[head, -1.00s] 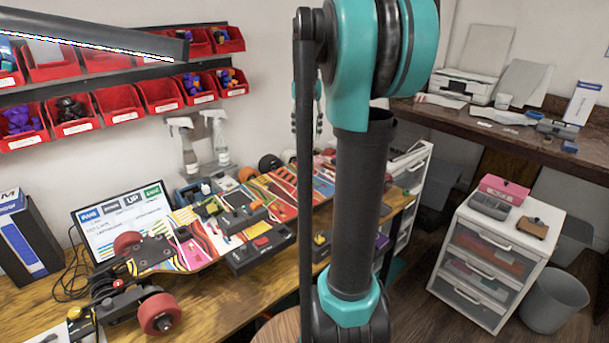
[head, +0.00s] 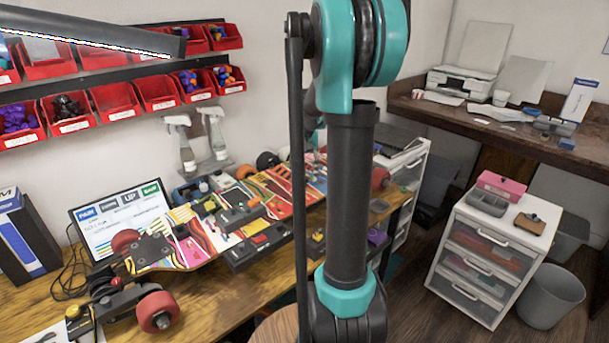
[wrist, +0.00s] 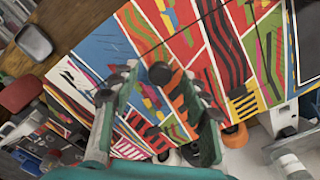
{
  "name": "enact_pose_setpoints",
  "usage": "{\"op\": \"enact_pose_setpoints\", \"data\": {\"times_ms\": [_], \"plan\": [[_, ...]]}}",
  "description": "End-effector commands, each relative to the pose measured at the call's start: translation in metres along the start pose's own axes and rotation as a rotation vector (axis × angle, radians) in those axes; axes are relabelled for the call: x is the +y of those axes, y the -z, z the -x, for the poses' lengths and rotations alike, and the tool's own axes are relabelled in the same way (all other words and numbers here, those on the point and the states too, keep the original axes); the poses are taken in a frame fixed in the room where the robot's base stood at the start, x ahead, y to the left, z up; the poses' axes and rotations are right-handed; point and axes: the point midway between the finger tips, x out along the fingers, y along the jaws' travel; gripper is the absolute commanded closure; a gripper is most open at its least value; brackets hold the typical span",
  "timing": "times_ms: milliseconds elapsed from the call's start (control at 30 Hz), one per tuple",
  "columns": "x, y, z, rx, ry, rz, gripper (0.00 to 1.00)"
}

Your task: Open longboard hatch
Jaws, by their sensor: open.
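The longboard (head: 180,245) lies on the wooden workbench, its deck brightly patterned and red wheels at its near end. In the wrist view its striped deck (wrist: 240,45) fills much of the picture. A dark round knob (wrist: 160,74) shows on the deck, just past and between my fingertips. I cannot make out the hatch's outline. My gripper (wrist: 165,93) is open, its two teal-and-grey fingers apart with nothing held. It is over the deck, and I cannot tell whether it touches the knob.
Red bins (head: 110,102) hang on the wall.

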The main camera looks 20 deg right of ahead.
Motion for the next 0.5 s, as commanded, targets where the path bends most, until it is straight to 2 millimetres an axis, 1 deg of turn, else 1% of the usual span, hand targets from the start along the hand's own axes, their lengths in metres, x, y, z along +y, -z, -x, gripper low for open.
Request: {"op": "enact_pose_setpoints", "data": {"times_ms": [100, 333, 500], "plan": [[0.0000, 0.0001, -0.0037, 0.000, 0.000, 0.000, 0.54], [0.0000, 0.0000, -0.0038, 0.000, 0.000, 0.000, 0.54], [0.0000, 0.0000, -0.0037, 0.000, 0.000, 0.000, 0.75]]}}
